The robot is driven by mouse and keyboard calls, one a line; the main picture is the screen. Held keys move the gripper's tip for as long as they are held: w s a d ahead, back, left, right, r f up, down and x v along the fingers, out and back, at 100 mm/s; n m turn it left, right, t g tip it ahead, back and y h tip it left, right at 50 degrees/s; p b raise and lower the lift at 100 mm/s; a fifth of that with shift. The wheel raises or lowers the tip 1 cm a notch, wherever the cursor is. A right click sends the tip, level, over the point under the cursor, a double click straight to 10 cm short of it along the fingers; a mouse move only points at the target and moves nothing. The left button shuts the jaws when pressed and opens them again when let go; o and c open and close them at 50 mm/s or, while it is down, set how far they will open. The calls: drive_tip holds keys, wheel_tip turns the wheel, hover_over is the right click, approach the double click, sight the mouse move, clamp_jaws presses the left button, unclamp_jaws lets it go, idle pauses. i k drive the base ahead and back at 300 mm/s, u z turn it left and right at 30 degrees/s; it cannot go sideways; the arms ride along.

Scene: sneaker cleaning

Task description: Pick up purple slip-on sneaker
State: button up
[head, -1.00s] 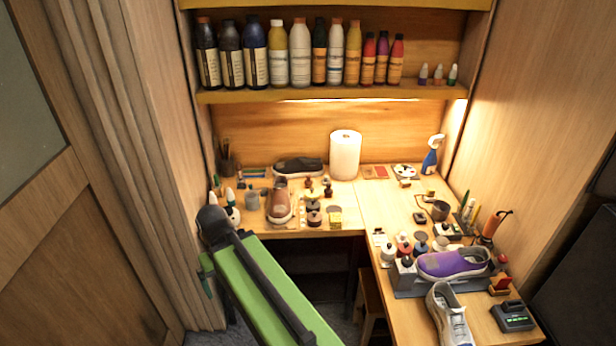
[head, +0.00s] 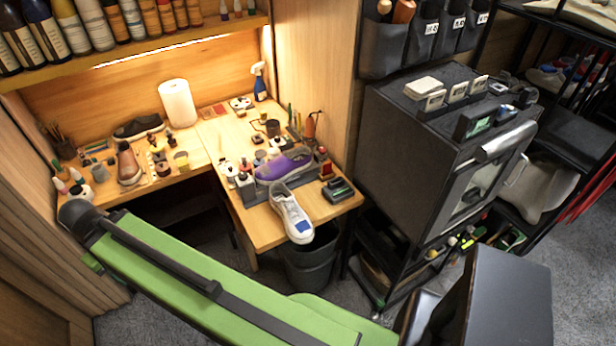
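The purple slip-on sneaker (head: 284,165) rests on a low grey stand on the right part of the L-shaped wooden desk, its side towards me. A white and grey sneaker (head: 291,213) lies just in front of it, near the desk's front edge. My green arm crosses the lower left and bottom of the head view, well apart from the sneaker. My gripper cannot be made out in this view.
Small bottles and tools crowd the desk (head: 262,232) around the purple sneaker. A small black device (head: 338,190) sits to its right. A dark bin (head: 310,262) stands below the desk edge. A dark cabinet (head: 420,150) stands to the right. Grey carpet (head: 575,255) shows at far right.

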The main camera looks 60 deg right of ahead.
sight(293, 162)
drive_tip(key=u, duration=0.3)
drive_tip(key=k, duration=0.25)
drive_tip(key=z, duration=1.7)
drive_tip(key=i, duration=0.9)
drive_tip(key=u, duration=2.95)
drive_tip(key=i, duration=0.4)
drive_tip(key=z, duration=0.1)
drive_tip(key=k, duration=0.4)
drive_tip(key=z, duration=0.2)
